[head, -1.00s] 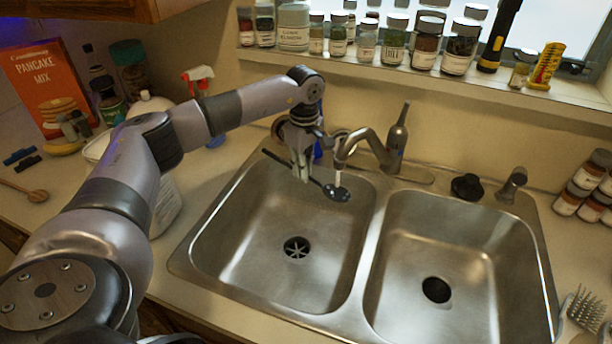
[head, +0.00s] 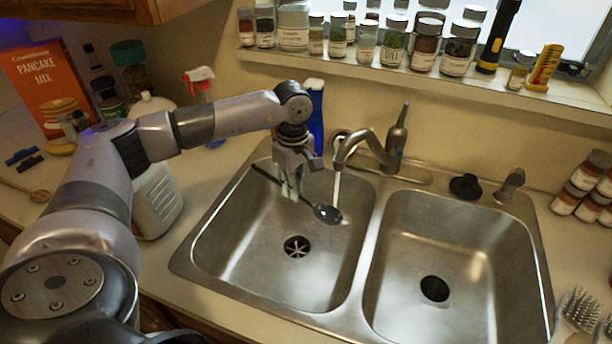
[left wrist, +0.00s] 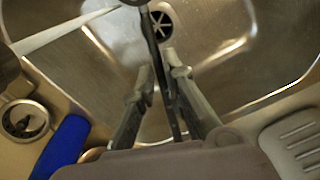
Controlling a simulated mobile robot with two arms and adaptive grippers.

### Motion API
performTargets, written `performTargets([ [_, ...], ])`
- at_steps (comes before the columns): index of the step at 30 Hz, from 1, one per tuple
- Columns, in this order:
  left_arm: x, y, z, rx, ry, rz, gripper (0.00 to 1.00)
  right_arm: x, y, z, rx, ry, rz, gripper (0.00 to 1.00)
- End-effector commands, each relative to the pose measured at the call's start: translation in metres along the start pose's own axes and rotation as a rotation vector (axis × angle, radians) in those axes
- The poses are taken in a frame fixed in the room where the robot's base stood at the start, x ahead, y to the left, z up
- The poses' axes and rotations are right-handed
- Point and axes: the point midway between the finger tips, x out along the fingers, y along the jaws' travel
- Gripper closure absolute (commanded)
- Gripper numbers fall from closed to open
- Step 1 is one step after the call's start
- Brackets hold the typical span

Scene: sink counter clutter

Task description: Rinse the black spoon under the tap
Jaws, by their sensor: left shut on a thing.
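My left gripper (head: 290,192) is shut on the handle of the black spoon (head: 327,214) above the left sink basin. The spoon's bowl points right and toward the front. The tap (head: 365,145) is running, and a thin stream of water (head: 336,190) falls beside or onto the spoon's bowl; I cannot tell exactly which. In the left wrist view the spoon's dark handle (left wrist: 153,55) runs up between the fingers (left wrist: 160,95), its bowl mostly cut off at the top edge. My right gripper does not show.
The left basin (head: 235,240) and right basin (head: 460,250) are otherwise empty. A blue bottle (head: 315,115) stands close behind the gripper. A white jug (head: 157,200) stands left of the sink. Spice jars line the sill (head: 400,72).

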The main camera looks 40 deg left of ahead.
Motion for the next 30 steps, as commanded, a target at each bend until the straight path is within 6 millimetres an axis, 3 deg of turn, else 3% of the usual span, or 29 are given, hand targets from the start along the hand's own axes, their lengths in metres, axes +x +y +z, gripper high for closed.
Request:
performTargets([
  [17,-0.001,0.000,0.000,0.001,0.000,0.000,1.00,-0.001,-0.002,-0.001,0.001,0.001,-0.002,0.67],
  [30,-0.038,-0.019,0.007,0.001,0.000,0.000,1.00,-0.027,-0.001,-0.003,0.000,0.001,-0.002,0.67],
])
